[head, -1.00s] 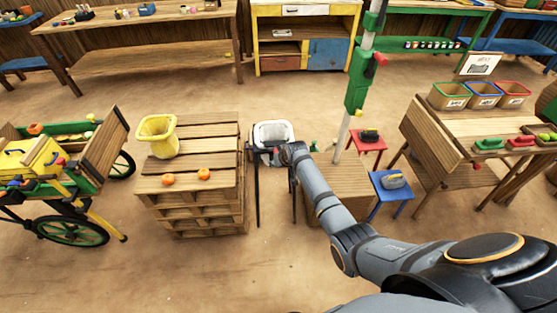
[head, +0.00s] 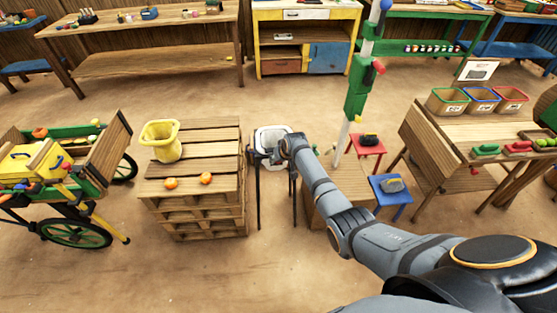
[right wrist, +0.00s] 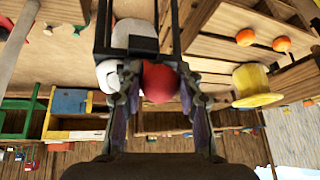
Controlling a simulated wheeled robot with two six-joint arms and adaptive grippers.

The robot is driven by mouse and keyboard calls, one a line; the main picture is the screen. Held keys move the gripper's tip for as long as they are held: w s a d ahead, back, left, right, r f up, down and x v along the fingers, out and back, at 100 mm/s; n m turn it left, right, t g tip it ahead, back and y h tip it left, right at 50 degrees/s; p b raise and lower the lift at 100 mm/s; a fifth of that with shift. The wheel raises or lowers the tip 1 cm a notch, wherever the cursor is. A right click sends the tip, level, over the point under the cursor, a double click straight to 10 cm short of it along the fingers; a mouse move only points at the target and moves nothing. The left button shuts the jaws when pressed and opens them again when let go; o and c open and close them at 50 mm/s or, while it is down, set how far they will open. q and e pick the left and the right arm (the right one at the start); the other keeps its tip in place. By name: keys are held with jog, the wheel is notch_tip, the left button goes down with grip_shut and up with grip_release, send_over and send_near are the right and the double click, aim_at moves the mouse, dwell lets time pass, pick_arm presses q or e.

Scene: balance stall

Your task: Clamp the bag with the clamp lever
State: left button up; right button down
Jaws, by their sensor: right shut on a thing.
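A white bag (head: 272,132) sits open-topped in a dark thin-legged stand (head: 258,195), in the middle of the head view. My right gripper (right wrist: 160,88) is shut on a red ball knob (right wrist: 159,82), which I take to be the end of the clamp lever. In the right wrist view the white bag (right wrist: 128,32) is partly hidden behind a dark frame of the stand. In the head view my right arm covers the stand's right side and hides the knob. The rest of the lever is not clear. My left gripper is not in view.
A pallet stack (head: 190,215) with a yellow bucket (head: 161,141) and two oranges stands just left of the stand. A green post (head: 356,92), a red stool (head: 367,144) and a blue stool (head: 390,188) stand to the right. The floor in front is clear.

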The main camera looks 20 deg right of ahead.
jog(key=shift+w+r, duration=0.2)
jog(key=shift+r, duration=0.15)
jog(key=c, duration=1.3)
grip_release()
jog(key=o, duration=0.4)
jog(key=shift+s+f, duration=0.1)
jog(key=shift+f, duration=0.1)
jog(key=shift+o, duration=0.2)
jog(key=v, duration=1.2)
jog(key=shift+d, duration=0.1)
